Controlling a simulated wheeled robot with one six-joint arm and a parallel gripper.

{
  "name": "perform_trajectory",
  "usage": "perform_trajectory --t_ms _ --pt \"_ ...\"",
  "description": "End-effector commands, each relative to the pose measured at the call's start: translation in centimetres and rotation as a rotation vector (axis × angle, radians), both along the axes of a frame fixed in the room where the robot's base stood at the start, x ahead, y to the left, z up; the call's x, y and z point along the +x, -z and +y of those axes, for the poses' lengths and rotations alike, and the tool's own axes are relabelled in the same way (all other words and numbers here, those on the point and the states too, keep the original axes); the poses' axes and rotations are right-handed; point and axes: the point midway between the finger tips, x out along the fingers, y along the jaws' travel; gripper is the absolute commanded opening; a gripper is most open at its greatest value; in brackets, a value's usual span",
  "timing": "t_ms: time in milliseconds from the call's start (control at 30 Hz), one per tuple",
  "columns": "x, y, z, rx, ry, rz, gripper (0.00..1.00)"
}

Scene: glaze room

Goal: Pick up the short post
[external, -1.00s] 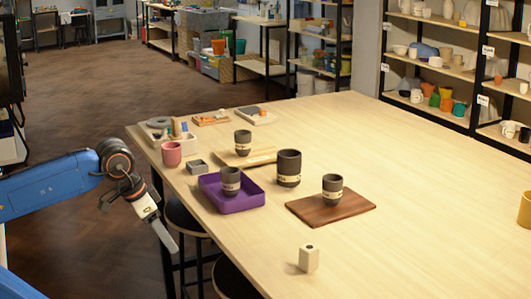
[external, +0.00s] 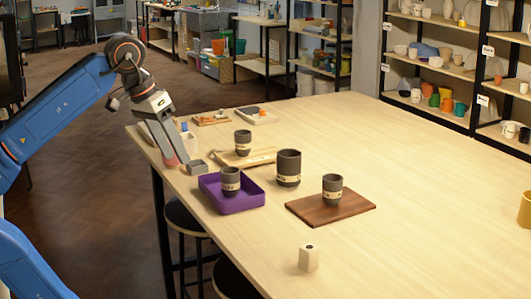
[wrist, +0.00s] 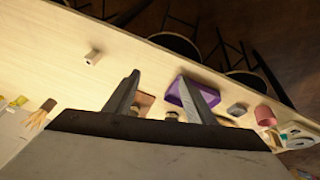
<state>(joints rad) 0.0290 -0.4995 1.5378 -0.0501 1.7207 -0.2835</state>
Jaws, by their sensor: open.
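The short post appears to be the small cream block (external: 309,258) with a dark hole in its top, upright near the table's front edge. It also shows in the wrist view (wrist: 92,57), left of and beyond the fingers. My gripper (external: 177,160) is open and empty, over the table's left end by the pink cup (external: 168,161), which it partly hides. In the wrist view my gripper's two fingers (wrist: 159,78) are spread apart with nothing held between them. The post is well apart from the gripper.
A purple tray (external: 235,207) holding a dark cup, a brown board (external: 355,206) with another, and a larger dark cup (external: 288,168) stand between gripper and post. A small grey box (external: 196,167) is beside the gripper. The table around the post is clear.

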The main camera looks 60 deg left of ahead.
Motion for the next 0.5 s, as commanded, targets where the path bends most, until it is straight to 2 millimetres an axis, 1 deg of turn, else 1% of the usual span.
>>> perform_trajectory --t_ms 33,167,267,500 --pt "0.9 -0.1 -0.5 -0.028 -0.034 0.013 0.5" --pt "3.2 -0.3 -1.9 -0.115 -0.162 0.051 0.5" --pt "5.3 -0.5 -3.4 -0.194 -0.286 0.094 0.5" --pt "10.6 -0.7 -7.5 -0.373 -0.615 0.223 0.5"
